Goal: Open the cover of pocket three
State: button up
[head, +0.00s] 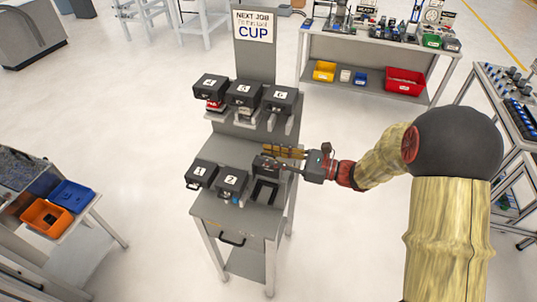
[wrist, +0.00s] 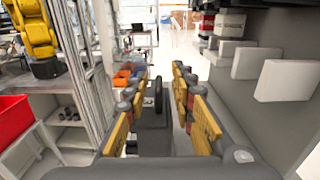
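The grey stand (head: 236,212) carries black numbered pocket covers in two rows. In the lower row, cover 1 (head: 201,174) and cover 2 (head: 231,181) are down. To the right of cover 2, the third pocket (head: 265,191) shows its dark inside, so its cover looks raised. That cover (head: 262,163) is a dark piece behind the opening, partly hidden by my gripper. My gripper (head: 284,153) reaches in from the right, just above and behind this pocket. In the wrist view its yellow fingers (wrist: 160,103) are apart, with a dark upright piece (wrist: 158,96) showing between them. I cannot tell whether they touch it.
Covers 4 (head: 210,84), 5 (head: 244,91) and 6 (head: 280,97) sit on the upper shelf, close behind my gripper. A sign (head: 254,25) reading "CUP" stands above. A bench with coloured bins (head: 404,80) is at the back right.

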jog(key=v, duration=1.1)
jog(key=shift+d, duration=0.3)
jog(key=s+d+f+n+g+h+b, duration=0.1)
jog(key=s+f+n+g+h, duration=0.4)
jog(key=s, duration=0.4)
jog(key=s+d+f+n+g+h+b, duration=0.1)
jog(key=s+f+n+g+h, duration=0.1)
jog(key=s+f+n+h, duration=0.4)
jog(key=s+d+r+n+t+h+b, duration=0.3)
jog(key=s+r+n+t+h+b, duration=0.2)
jog(key=s+r+n, duration=0.3)
jog(key=shift+s+d+r+n+t+h, duration=0.25)
jog(key=shift+r+n+t+h, duration=0.35)
jog(key=shift+r+n, duration=1.1)
